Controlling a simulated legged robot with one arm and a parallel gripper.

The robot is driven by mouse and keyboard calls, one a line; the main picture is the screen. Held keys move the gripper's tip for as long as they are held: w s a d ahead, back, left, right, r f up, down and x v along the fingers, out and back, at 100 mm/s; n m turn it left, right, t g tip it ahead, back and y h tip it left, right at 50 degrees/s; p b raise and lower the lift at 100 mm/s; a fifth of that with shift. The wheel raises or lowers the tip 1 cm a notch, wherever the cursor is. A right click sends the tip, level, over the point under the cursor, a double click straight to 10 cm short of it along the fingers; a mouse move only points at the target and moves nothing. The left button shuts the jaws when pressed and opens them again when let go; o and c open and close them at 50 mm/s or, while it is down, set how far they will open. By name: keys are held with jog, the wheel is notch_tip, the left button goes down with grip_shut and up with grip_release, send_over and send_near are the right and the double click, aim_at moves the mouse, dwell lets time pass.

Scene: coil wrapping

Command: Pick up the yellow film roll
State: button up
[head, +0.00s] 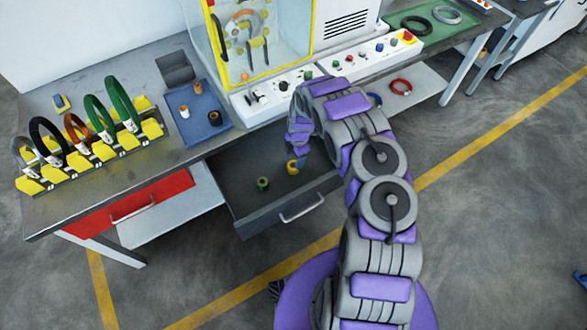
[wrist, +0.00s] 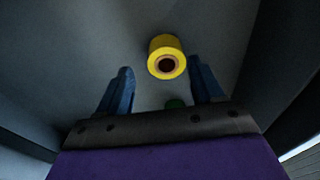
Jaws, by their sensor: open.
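The yellow film roll (head: 293,167) stands in the open grey drawer, near its right side, in the head view. In the wrist view the yellow roll (wrist: 167,57) lies just beyond the fingertips, with its dark centre hole facing the camera. My gripper (wrist: 163,75) is open and empty, its two blue fingers apart; the roll is ahead of the gap, nearer the right finger. In the head view my arm reaches over the drawer and the fingers are mostly hidden behind my wrist. Contact between roll and fingers cannot be told.
A green roll (head: 263,184) stands in the same drawer, left of the yellow one; part of it shows in the wrist view (wrist: 175,103). The drawer's walls (head: 290,208) surround both. The workbench (head: 190,155) holds a rack of coils (head: 90,150) and a blue tray (head: 205,120).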

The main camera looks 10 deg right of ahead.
aim_at(293, 165)
jog(key=f, duration=0.1)
jog(key=f+b, duration=0.1)
jog(key=f, duration=0.1)
jog(key=a+f+b, duration=0.1)
jog(key=f, duration=0.1)
jog(key=shift+s, duration=0.25)
jog(key=shift+r, duration=0.15)
jog(key=c, duration=0.8)
